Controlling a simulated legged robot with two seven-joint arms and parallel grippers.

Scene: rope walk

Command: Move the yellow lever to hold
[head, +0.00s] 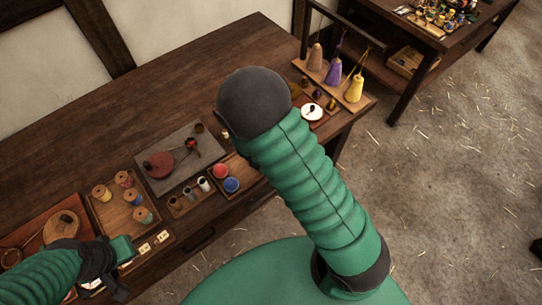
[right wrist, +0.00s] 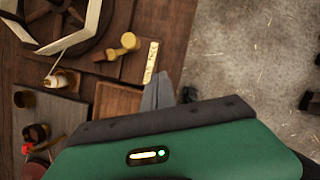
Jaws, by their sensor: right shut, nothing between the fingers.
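The yellow lever (right wrist: 124,44) shows in the right wrist view, with a round knob at its upper right end, on a brown wooden base. A narrow pale yellow strip with small marks (right wrist: 151,62) lies just right of it. My right gripper (right wrist: 160,92) is shut and empty, its grey fingertips below the strip and to the lower right of the lever, apart from the lever in the picture. In the head view my right arm covers the middle of the bench, and I cannot make out the lever or right gripper there. My left gripper (head: 112,268) is at the lower left; its jaw opening is unclear.
A pale-framed wheel (right wrist: 62,20) stands beside the lever. The wooden bench (head: 150,75) also carries a spool tray (head: 112,222), a grey board with a red disc (head: 192,179), small paint pots (head: 221,170) and yarn cones (head: 333,72). Open floor lies to the right.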

